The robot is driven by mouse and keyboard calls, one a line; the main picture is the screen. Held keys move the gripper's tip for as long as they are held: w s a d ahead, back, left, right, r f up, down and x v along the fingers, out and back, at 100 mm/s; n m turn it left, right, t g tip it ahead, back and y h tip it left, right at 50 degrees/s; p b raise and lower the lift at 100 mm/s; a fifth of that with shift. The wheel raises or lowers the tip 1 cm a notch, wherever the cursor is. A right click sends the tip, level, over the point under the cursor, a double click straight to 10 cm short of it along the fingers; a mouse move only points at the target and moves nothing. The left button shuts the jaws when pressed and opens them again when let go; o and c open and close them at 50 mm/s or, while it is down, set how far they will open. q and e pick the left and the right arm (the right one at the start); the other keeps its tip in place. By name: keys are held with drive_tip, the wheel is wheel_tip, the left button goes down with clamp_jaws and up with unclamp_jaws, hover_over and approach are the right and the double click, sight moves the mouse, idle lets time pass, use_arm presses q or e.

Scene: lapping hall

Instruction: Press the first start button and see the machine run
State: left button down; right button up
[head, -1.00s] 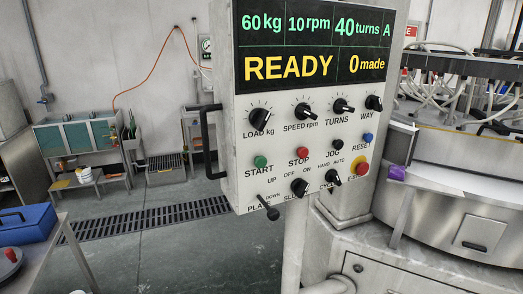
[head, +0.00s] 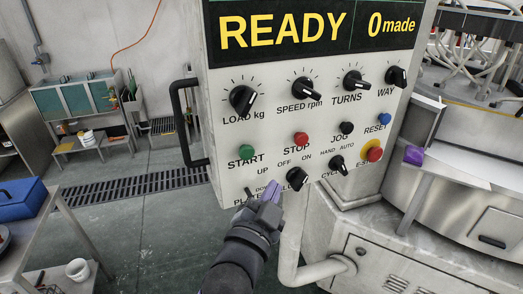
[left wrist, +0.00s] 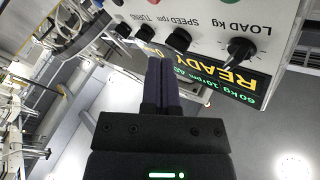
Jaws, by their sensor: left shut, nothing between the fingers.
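The control panel (head: 215,120) stands in the middle of the head view, its display reading READY and 0 made. The green START button (head: 247,152) is at the lower left of the panel, with the red STOP button (head: 301,139) to its right. My left gripper (head: 270,190) is shut and empty, in front of the panel's lower edge, below and right of START. It covers part of the bottom row of controls. The left wrist view shows the shut fingers (left wrist: 162,85) with the panel upside down beyond them. My right gripper is not in view.
The panel has a black side handle (head: 184,125) at its left and a red emergency stop (head: 374,151) at its lower right. The machine (head: 480,190) stands at the right. A blue box (head: 24,197) lies on a table at the left.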

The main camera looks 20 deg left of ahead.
sight(249, 165)
use_arm(q)
drive_tip(key=w+a+b, duration=0.1)
drive_tip(key=w+a, duration=0.4)
drive_tip(key=shift+w+a, duration=0.3)
drive_tip(key=shift+w, duration=0.05)
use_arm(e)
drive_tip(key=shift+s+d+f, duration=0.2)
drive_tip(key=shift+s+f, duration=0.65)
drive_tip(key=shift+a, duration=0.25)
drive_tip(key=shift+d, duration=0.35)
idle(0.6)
use_arm(q)
drive_tip(key=shift+w, duration=0.1)
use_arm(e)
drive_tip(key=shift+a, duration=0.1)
use_arm(q)
drive_tip(key=shift+w+a, duration=0.2)
drive_tip(key=shift+a, duration=0.1)
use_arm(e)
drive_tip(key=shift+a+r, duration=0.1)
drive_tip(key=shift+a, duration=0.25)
